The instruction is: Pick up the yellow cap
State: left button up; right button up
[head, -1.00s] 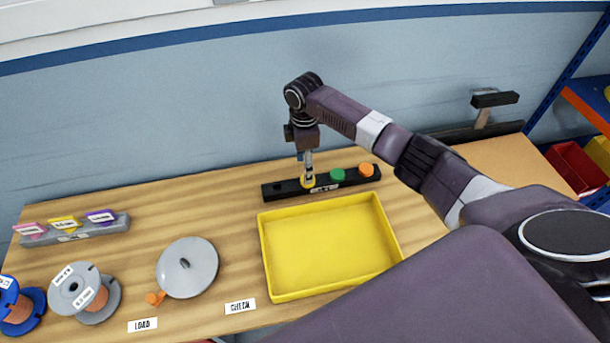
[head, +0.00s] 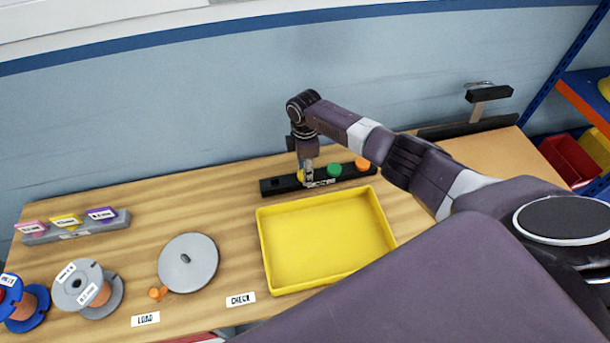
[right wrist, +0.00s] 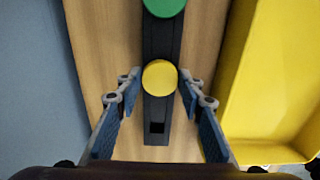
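The yellow cap (head: 300,175) sits on the black rack (head: 273,187) at its left end, partly hidden by my right gripper in the head view. In the right wrist view the yellow cap (right wrist: 159,77) lies between the two fingers, with a gap on each side. My right gripper (right wrist: 159,92) is open, pointing down over the rack, and holds nothing. It also shows in the head view (head: 308,178). My left gripper is not in view.
A green cap (head: 334,171) and an orange cap (head: 362,163) stand on the same rack, right of the yellow one. A yellow tray (head: 264,255) lies just in front. A grey disc (head: 188,263) and spools are at the left.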

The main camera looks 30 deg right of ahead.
jog(key=c, duration=0.3)
jog(key=shift+c, duration=0.2)
jog(key=shift+w+r, duration=0.1)
jog(key=shift+r, duration=0.35)
notch_tip(320, 180, up, 19)
jog(key=b, duration=0.3)
jog(key=shift+b, duration=0.35)
